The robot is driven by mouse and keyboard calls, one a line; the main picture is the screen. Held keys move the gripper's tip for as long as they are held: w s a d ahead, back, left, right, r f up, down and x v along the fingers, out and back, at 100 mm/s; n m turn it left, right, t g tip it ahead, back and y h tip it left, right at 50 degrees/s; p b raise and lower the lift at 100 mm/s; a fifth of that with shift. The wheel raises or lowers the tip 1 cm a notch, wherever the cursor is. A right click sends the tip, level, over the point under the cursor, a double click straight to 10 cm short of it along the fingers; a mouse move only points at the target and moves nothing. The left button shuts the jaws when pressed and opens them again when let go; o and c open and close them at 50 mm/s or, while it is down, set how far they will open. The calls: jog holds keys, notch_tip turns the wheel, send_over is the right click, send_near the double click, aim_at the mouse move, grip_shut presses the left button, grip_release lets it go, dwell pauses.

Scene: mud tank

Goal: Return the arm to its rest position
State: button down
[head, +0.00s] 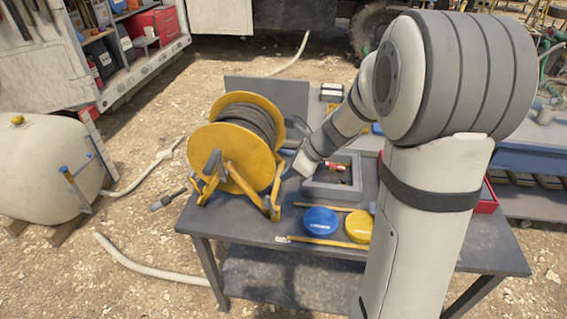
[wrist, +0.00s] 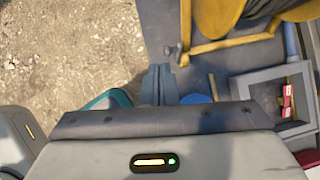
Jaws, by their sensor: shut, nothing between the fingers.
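My arm rises at the right of the head view and reaches over the grey workbench (head: 270,232). My gripper (wrist: 159,72) shows in the wrist view with its two dark fingers together and nothing between them. Its fingers appear above the bench near its edge; their height is unclear. In the head view the end of the arm is between the yellow cable reel (head: 232,145) and the grey tray (head: 318,190), and the fingers are hard to make out.
The tray holds small red items (head: 337,169). A blue disc (head: 320,221), a yellow disc (head: 359,227) and yellow bars lie at the bench front. A pale tank (head: 45,165) stands left. Hoses lie on the ground. Gravel left of the bench is mostly clear.

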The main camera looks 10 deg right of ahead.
jog(key=shift+s, duration=0.1)
jog(key=s+d+r+n+h+b, duration=0.1)
jog(key=s+r+n+h, duration=0.2)
jog(key=s+n, duration=0.8)
jog(key=s+d+r+n+h+b, duration=0.1)
jog(key=s+d+r+n+h, duration=0.1)
jog(key=s+n, duration=0.9)
jog(key=shift+r+n+h, duration=0.5)
jog(key=shift+r+n, duration=0.15)
jog(key=shift+n, duration=0.15)
jog(key=shift+s, duration=0.1)
